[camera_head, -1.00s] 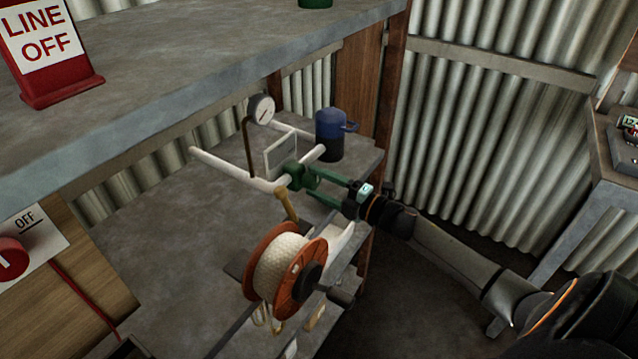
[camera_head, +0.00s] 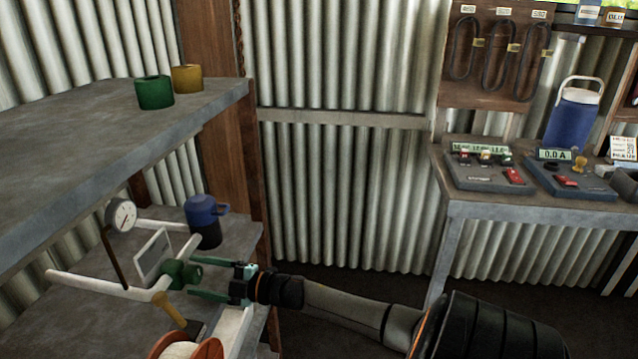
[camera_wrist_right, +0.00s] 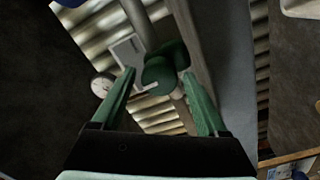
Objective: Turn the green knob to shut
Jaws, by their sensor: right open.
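The green knob (camera_head: 182,274) sits on white pipework (camera_head: 95,285) above the lower shelf, at the lower left of the head view. In the right wrist view the knob (camera_wrist_right: 160,74) lies ahead, between the tips of my fingers. My right gripper (camera_head: 208,279) is open, with its green fingers pointing left at the knob. It also shows in the right wrist view (camera_wrist_right: 157,75), with one finger on each side of the knob; I cannot tell whether either touches it. My left gripper is not in view.
A pressure gauge (camera_head: 121,215), a pale plate (camera_head: 153,254), a blue-black jug (camera_head: 204,222) and a yellow-handled lever (camera_head: 170,308) are close to the knob. A reel (camera_head: 185,348) is below. A bench (camera_head: 530,211) with control boxes stands at the right.

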